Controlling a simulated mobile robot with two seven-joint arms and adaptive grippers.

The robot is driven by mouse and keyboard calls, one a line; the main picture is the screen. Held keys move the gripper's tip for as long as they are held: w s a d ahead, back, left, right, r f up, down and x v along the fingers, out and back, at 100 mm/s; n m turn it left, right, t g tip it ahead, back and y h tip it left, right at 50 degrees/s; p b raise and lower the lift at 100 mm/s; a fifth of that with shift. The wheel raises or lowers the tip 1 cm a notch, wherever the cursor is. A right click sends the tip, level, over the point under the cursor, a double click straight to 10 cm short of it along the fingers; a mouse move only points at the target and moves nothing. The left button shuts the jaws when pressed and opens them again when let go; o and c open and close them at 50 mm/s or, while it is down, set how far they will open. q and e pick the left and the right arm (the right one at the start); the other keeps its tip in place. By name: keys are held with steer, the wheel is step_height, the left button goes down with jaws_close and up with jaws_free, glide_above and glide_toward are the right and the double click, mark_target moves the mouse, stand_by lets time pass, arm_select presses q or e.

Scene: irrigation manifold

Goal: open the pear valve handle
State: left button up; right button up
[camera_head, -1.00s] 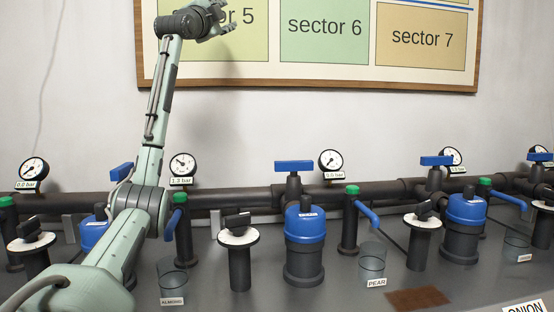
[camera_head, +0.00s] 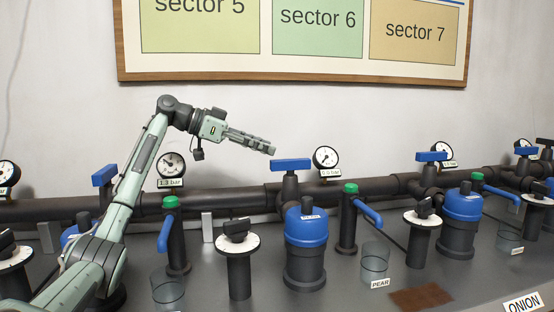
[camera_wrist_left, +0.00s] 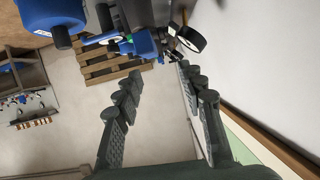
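The pear station is marked by a PEAR label (camera_head: 380,283) on a clear cup. Behind it to the left, a blue bar handle (camera_head: 290,165) sits on a dark valve on the pipe, above a blue-capped filter (camera_head: 306,228); the small tag on that cap is too small to read surely. My left gripper (camera_head: 270,149) points right, with its tips just up and left of this handle, apparently apart from it. In the left wrist view the gripper (camera_wrist_left: 158,75) has its fingers spread with nothing between them; a blue handle (camera_wrist_left: 145,44) shows beyond the tips. My right gripper is not in view.
A green-capped post (camera_head: 348,215) with a blue lever and a black-knobbed dial (camera_head: 238,240) flank the filter.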

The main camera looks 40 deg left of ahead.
mark_target(290, 160)
arm_select(q)
steer(key=shift+h, duration=0.3)
steer(key=x, duration=0.5)
steer(key=s+f+x, duration=0.1)
steer(key=x, duration=0.2)
steer(key=shift+w+d+f+p, duration=0.1)
steer(key=shift+d+f+p, duration=0.05)
steer(key=shift+d+p, duration=0.25)
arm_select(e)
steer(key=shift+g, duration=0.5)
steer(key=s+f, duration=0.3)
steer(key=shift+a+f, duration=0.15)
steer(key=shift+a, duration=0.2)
arm_select(q)
jaws_close()
